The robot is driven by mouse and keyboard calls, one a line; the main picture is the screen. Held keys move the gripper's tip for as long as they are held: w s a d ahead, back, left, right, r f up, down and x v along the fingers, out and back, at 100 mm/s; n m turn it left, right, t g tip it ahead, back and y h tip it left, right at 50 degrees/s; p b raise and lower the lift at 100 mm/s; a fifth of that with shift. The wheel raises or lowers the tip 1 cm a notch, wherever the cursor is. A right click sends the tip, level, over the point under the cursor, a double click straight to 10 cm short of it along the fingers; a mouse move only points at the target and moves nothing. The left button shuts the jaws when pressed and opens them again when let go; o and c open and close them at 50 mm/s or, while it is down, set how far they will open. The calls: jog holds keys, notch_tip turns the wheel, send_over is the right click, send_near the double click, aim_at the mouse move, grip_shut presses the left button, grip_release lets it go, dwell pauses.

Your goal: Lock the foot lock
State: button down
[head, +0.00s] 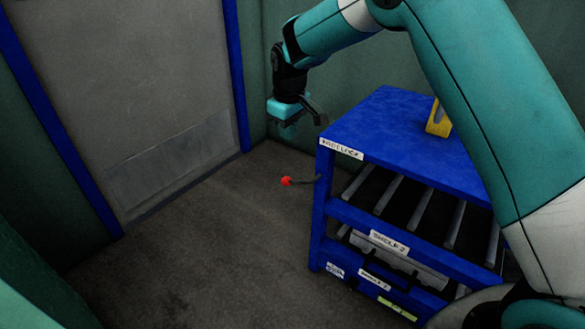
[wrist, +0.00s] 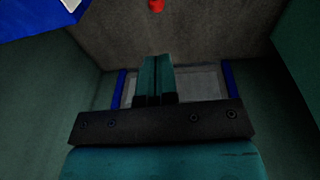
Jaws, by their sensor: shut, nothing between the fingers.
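A lever with a red knob (head: 286,181) sticks out to the left from the near left post of the blue cart (head: 327,213). I cannot tell whether this lever is the foot lock. The red knob also shows at the top edge of the wrist view (wrist: 155,5). My gripper (head: 288,130) is shut and empty, apart from the knob and above it in the head view. In the wrist view the two teal fingers (wrist: 156,60) lie together, below the knob in the picture. No other lock part can be made out at the cart's foot.
A yellow piece (head: 438,120) stands on the cart's blue top, partly behind my arm. The cart has roller shelves with white labels (head: 389,243). A grey door (head: 130,90) with a blue frame is at the left. The floor (head: 220,250) between them is clear.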

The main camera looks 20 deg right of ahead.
jog(key=shift+w+f, duration=0.1)
jog(key=b, duration=0.5)
send_over(292, 182)
jog(key=f, duration=1.2)
jog(key=shift+a+f, duration=0.1)
jog(key=shift+a, duration=0.1)
jog(key=shift+s+d+f+b, duration=0.2)
jog(key=shift+d+f+b, duration=0.15)
jog(key=shift+f+b, duration=0.2)
jog(key=shift+a, duration=0.15)
